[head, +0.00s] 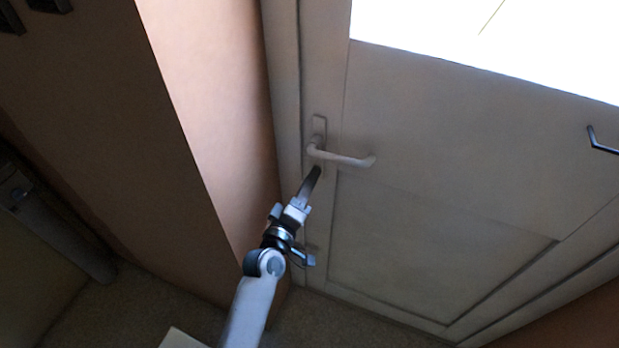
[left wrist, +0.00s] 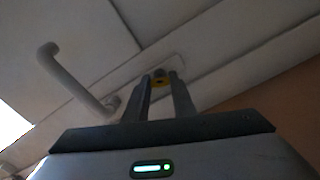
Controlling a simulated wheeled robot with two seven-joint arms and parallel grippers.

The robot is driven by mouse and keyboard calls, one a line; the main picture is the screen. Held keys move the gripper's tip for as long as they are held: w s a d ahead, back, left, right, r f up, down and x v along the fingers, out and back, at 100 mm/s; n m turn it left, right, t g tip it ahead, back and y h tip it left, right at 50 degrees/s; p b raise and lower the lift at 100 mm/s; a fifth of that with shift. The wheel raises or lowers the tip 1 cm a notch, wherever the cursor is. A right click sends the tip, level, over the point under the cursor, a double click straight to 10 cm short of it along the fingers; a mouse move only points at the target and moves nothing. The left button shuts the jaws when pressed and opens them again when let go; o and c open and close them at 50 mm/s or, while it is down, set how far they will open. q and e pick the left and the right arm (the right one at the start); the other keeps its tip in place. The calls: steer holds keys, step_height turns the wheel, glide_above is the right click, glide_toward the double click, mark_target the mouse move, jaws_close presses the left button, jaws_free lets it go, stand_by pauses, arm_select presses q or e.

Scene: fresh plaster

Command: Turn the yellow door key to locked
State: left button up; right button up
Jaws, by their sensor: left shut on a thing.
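The yellow key (left wrist: 160,82) shows in the left wrist view between the two fingertips of my left gripper (left wrist: 161,80), at the lock plate on the door. My left gripper (head: 317,172) is shut on the key, just below the door handle in the head view. The key is hidden behind the fingers in the head view. I cannot tell at what angle the key stands. The pale door (head: 430,170) appears closed in its frame. My right gripper is not in view.
A pale lever handle (head: 342,157) sticks out just above my left gripper; it also shows in the left wrist view (left wrist: 70,80). A brown wall edge (head: 215,130) stands left of the door. A dark handle (head: 600,143) is at the far right. A bright pane fills the door's top.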

arm_select(q)
steer(key=n+p, duration=0.1)
steer(key=n, duration=0.3)
steer(key=shift+n, duration=0.4)
steer(key=o, duration=1.1)
steer(key=shift+c, duration=0.2)
steer(key=shift+s, duration=0.1)
steer(key=b+v, duration=0.4)
steer(key=v, duration=1.3)
steer(key=shift+s, duration=0.15)
steer(key=shift+f, duration=0.15)
